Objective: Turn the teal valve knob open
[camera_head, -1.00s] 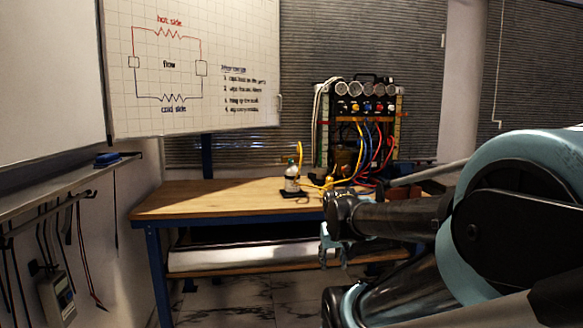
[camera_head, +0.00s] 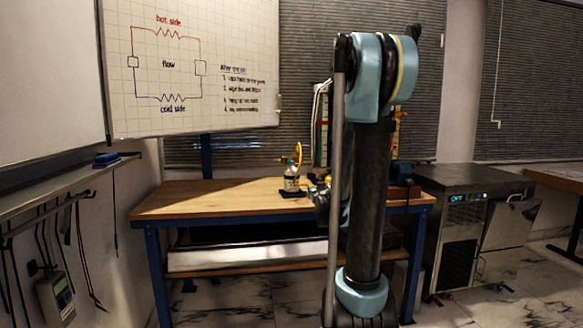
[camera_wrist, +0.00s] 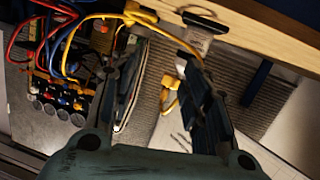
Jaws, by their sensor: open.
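The gauge rig shows in the wrist view (camera_wrist: 62,98) at the left, upside down, with round gauges, small coloured knobs and hoses. I cannot pick out the teal valve knob in any view. In the head view my raised arm hides most of the rig, leaving part of its left edge (camera_head: 321,138) showing. My gripper (camera_wrist: 160,62) is open in the wrist view, with nothing between its dark fingers that I can see held.
A yellow hose (camera_wrist: 160,31) crosses beyond the fingertips. A metal cabinet (camera_head: 462,225) stands right of the bench. A whiteboard (camera_head: 190,85) is at the back left.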

